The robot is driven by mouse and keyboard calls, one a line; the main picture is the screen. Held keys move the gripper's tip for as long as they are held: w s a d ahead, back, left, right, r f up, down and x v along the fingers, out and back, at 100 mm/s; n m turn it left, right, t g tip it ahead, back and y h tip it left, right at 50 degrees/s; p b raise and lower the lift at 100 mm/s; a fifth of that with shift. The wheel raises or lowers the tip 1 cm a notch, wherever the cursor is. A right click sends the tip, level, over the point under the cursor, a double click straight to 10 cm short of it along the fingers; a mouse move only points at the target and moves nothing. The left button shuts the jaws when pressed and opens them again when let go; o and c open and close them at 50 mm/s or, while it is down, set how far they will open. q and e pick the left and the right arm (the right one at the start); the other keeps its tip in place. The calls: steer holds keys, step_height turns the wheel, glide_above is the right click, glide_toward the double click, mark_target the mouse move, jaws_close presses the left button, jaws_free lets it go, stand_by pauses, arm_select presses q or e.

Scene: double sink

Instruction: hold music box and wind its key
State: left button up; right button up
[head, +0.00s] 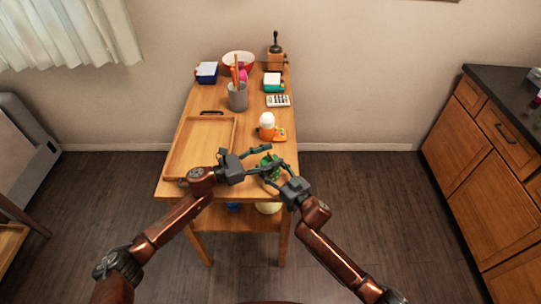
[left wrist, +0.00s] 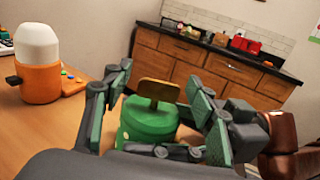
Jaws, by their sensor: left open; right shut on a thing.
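The green music box (head: 271,167) is at the front right of the wooden table. In the left wrist view its round green body (left wrist: 147,125) is upright with a flat golden key (left wrist: 158,90) on top. My right gripper (head: 272,173) is shut on the music box from the right front. My left gripper (head: 264,160) comes in from the left and is open. In the left wrist view its fingers stand apart on either side of the key, with a gap to it. The key is too small to make out in the head view.
An orange and white device (head: 267,126) stands just behind the music box. A wooden tray (head: 168,160) lies to the left. A grey pencil cup (head: 238,98), a calculator (head: 278,101), a bowl (head: 238,59) and a grinder (head: 276,55) are farther back.

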arm_select(q)
steer(key=v, duration=1.1)
steer(key=shift+s+a, duration=0.2)
steer(key=shift+a, duration=0.15)
steer(key=shift+c, duration=0.6)
